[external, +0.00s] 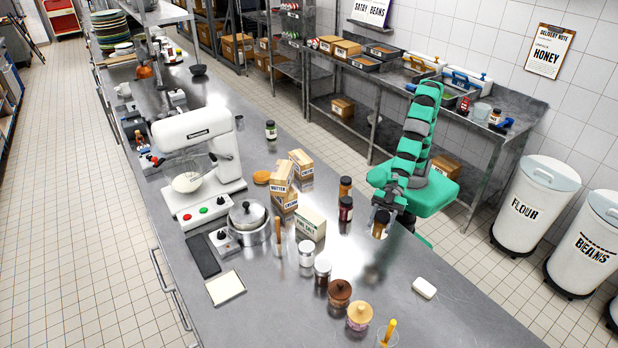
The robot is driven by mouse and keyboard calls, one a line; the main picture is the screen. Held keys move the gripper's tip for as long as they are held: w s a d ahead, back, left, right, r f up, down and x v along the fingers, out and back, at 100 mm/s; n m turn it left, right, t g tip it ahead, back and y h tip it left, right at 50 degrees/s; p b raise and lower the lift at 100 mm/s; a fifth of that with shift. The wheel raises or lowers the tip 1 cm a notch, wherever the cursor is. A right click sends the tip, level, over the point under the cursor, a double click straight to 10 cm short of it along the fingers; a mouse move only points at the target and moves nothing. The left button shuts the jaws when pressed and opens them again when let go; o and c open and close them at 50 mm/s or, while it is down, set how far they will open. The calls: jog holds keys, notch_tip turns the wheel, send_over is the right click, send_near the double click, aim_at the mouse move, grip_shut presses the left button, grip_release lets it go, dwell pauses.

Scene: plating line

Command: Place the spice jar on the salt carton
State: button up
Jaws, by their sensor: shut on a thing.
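The salt carton (311,224) is a pale box with a green top edge and printed lettering. It stands upright on the steel counter, left of my gripper. My gripper (384,213) is shut on a spice jar (379,230) with a dark lid and brown contents, near the counter's right edge. The jar looks upright and is apart from the carton. I cannot tell for certain how far its base is above the counter. The jaws partly hide its upper side.
Two jars (345,209) stand between the carton and my gripper. Brown cartons (301,164) are behind the salt carton, and a lidded pot (247,222) is to its left.

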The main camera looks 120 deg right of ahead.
jog(key=s+d+r+m+t+h, duration=0.1)
jog(key=d+r+m+h, duration=0.15)
jog(key=d, duration=0.95)
jog(key=s+d+r+m+t+h, duration=0.1)
jog(key=d+r+m+h, duration=0.2)
jog(key=d, duration=0.9)
send_over(306, 217)
notch_tip(306, 217, down, 3)
jog(key=shift+s+f+h+p, duration=0.2)
jog(key=shift+f+p, duration=0.25)
jog(key=shift+f, duration=1.1)
jog(key=shift+f, duration=0.15)
jog(key=o, duration=1.1)
jog(key=shift+g, duration=0.3)
jog(key=shift+o, duration=0.2)
